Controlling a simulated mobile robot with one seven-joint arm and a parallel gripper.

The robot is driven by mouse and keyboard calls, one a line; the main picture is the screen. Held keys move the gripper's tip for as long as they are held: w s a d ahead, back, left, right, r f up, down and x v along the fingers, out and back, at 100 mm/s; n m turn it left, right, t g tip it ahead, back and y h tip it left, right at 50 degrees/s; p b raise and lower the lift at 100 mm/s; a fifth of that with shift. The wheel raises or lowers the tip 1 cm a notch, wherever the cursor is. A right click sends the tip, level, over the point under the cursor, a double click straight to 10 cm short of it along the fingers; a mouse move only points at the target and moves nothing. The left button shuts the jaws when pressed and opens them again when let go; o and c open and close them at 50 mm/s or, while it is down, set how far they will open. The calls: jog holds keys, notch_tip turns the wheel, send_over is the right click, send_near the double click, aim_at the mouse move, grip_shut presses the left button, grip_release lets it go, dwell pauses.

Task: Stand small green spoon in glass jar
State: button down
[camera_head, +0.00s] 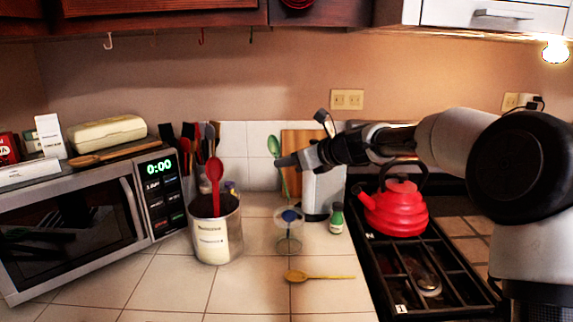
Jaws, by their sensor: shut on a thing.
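The green spoon (274,147) is upright with a slight tilt, bowl at the top and handle running down. My gripper (283,161) reaches in from the right and is shut on the spoon's handle just below the bowl. The glass jar (289,243) stands on the tiled counter below the spoon, clear and small, with something blue showing near its rim. The handle's lower end is above the jar; the exact gap and depth alignment are hard to tell.
A large metal canister (217,240) holding a red spoon (215,172) stands left of the jar. A wooden spoon (318,276) lies in front of it. A red kettle (398,207) sits on the stove.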

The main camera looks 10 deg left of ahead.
aim_at(281, 173)
jog(key=shift+f+b, duration=1.35)
jog(key=shift+f, duration=0.2)
notch_tip(281, 173, down, 7)
jog(key=s+d+b, duration=0.1)
jog(key=b, duration=0.5)
jog(key=shift+d, duration=0.35)
jog(key=shift+r, duration=0.1)
jog(key=c, duration=1.8)
grip_release()
jog(key=shift+c, duration=0.2)
jog(key=p+v, duration=0.2)
jog(key=v, duration=1.5)
jog(key=shift+d+p, duration=0.2)
jog(key=shift+p, duration=0.1)
jog(key=shift+s+r, duration=0.1)
